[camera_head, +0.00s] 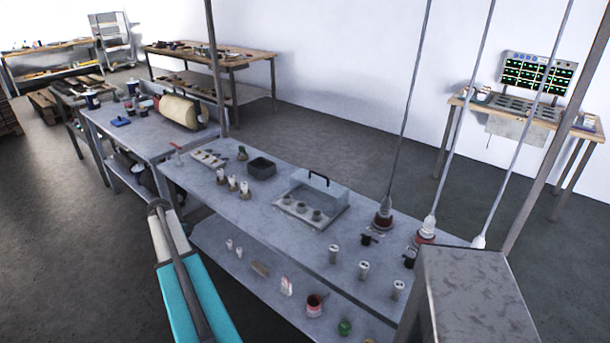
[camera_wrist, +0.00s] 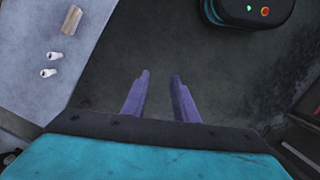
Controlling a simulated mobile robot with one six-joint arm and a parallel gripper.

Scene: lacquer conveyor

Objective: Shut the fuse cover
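The fuse cover (camera_head: 328,193) is a clear panel with a black handle along its upper edge. In the head view it stands raised at the back of a pale base (camera_head: 292,212), on which three round grey fittings are exposed in front. My gripper (camera_wrist: 159,80) shows in the wrist view with its two purple fingers apart and nothing between them, above the grey floor. In the head view my teal arm reaches up at the lower left, in front of the bench; the fingers do not show there. The cover is not in the wrist view.
A lower shelf (camera_wrist: 30,95) holds small white pieces and a beige block (camera_wrist: 72,19). A grey metal box (camera_head: 470,295) stands front right.

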